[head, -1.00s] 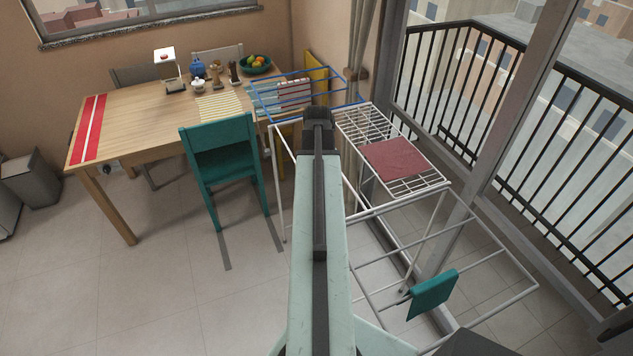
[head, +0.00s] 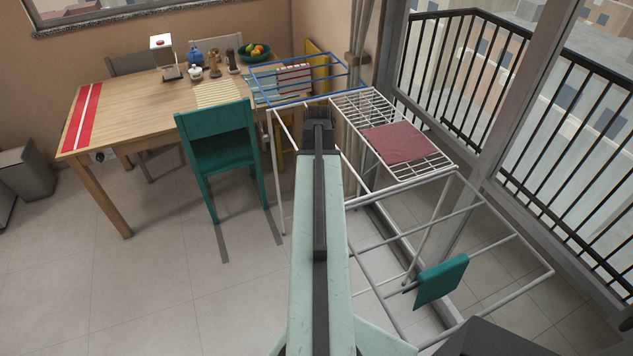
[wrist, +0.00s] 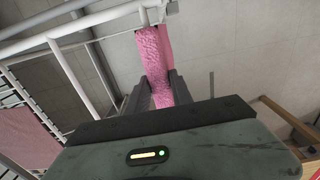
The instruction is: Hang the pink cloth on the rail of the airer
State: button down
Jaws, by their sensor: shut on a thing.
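The pink cloth (wrist: 157,62) is a textured strip in the wrist view, running up from between the fingers of my gripper (wrist: 159,86). My gripper is shut on it. The cloth's upper end meets a white rail (wrist: 75,36) of the airer; I cannot tell whether it passes over it or lies beside it. In the head view my arm hides the fingertips and this cloth. The white airer (head: 443,173) stands just right of my arm, with a wire shelf and lower side rails.
A dark pink folded cloth (head: 399,143) lies on the airer's shelf. A teal cloth (head: 441,280) hangs on a lower rail. Blue rails (head: 292,70) are behind. A teal chair (head: 216,137) and wooden table (head: 125,117) stand left. Floor at the left front is clear.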

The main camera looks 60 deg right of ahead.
jog(key=shift+f, duration=0.1)
jog(key=c, duration=1.1)
grip_release()
jog(key=shift+o, duration=0.2)
notch_tip(320, 180, up, 8)
jog(key=p, duration=0.8)
jog(key=shift+f, duration=0.15)
